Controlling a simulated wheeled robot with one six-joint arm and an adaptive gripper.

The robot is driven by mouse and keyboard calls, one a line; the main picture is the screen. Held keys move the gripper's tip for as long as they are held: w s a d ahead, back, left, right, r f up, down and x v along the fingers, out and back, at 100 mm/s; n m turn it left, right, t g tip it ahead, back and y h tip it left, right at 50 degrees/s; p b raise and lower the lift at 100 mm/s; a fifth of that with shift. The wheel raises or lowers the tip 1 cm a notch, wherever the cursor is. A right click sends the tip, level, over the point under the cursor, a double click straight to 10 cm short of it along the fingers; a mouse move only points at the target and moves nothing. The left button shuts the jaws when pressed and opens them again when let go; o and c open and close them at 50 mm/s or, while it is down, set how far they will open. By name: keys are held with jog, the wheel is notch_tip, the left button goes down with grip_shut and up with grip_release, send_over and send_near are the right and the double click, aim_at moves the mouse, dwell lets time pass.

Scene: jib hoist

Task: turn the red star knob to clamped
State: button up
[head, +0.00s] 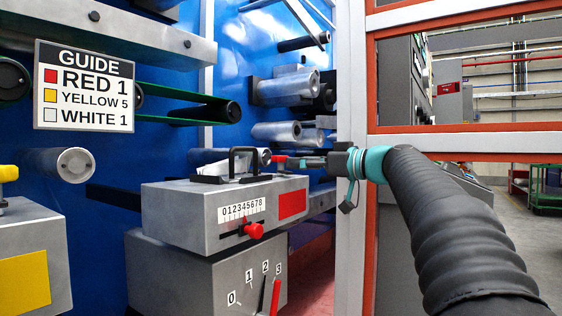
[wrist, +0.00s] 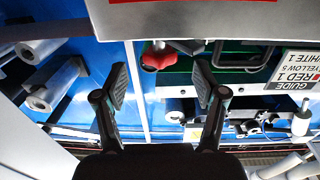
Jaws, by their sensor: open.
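The red star knob (wrist: 158,57) shows in the wrist view, ahead of my gripper and between the lines of its two fingers. My gripper (wrist: 160,78) is open, with nothing between the fingers, and a finger stands to each side of the knob without visible contact. In the head view the knob appears as a small red shape (head: 279,160) above the grey box, just left of my gripper's tips (head: 302,162). The gap between tips and knob is hard to judge. A clamped marking is not readable in either view.
The grey box (head: 170,220) carries a black handle (head: 245,160), a number scale and a red pointer knob (head: 254,230). Red and black levers (head: 275,296) stand below. Rollers (head: 290,88) are behind. A white-and-orange frame post (head: 352,230) is beside my arm.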

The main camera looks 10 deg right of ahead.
jog(key=x, duration=0.6)
jog(key=shift+w+a+p, duration=0.15)
jog(key=shift+p, duration=0.25)
jog(key=c, duration=1.2)
